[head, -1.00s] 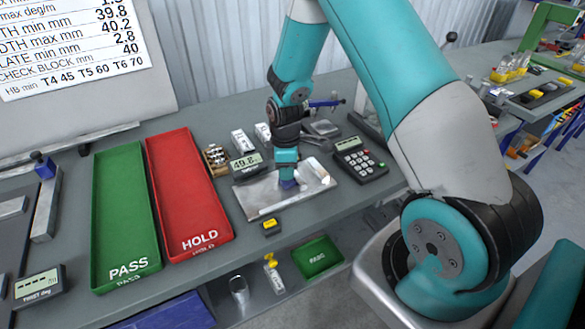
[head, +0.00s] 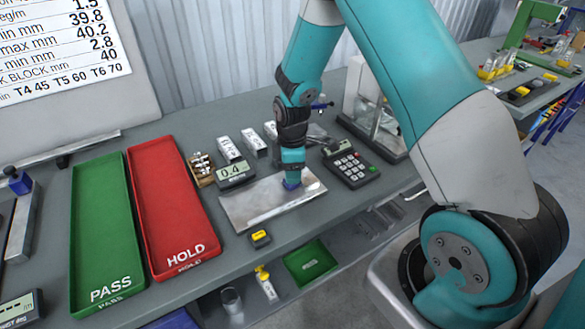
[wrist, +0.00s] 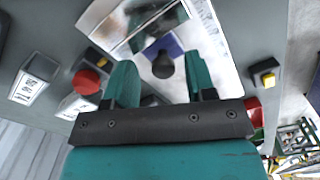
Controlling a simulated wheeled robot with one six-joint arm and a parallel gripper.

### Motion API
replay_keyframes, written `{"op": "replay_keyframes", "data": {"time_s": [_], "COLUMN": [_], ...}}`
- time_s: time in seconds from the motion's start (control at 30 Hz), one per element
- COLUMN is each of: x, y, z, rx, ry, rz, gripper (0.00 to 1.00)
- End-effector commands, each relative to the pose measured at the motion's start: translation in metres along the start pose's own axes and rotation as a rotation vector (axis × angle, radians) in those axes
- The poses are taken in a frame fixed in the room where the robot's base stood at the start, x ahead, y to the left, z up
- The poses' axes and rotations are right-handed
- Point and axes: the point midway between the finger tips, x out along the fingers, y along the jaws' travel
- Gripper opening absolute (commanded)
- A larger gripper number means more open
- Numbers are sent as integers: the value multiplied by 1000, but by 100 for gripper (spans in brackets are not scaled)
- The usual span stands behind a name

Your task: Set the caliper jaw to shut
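The bright metal plate (head: 240,212) lies on the bench below my gripper. A blue block with a black knob, seemingly the caliper's sliding jaw (head: 292,185), is at the plate's right part. In the wrist view the black knob (wrist: 163,66) shows between my two teal fingers, with gaps at both sides. My gripper (head: 291,177) is open, pointing down just over the blue block; the wrist view also shows my gripper (wrist: 158,80). The display (head: 235,172) behind the plate reads about 0.4. The jaw faces are too small or hidden to make out.
The red HOLD tray (head: 175,210) and green PASS tray (head: 100,225) lie to the left. A keypad (head: 350,168) is right of the plate, white boxes (head: 228,148) behind. A small yellow-and-black item (head: 260,238) is near the front edge. A green bin (head: 310,262) sits below.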

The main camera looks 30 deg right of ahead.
Motion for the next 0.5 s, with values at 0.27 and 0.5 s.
{"op": "replay_keyframes", "data": {"time_s": [0.27, 0.5], "x": [-20, -78], "y": [1, 1], "z": [0, 0], "rx": [1, 1], "ry": [2, 4], "rz": [2, 6], "gripper": [50, 50]}}
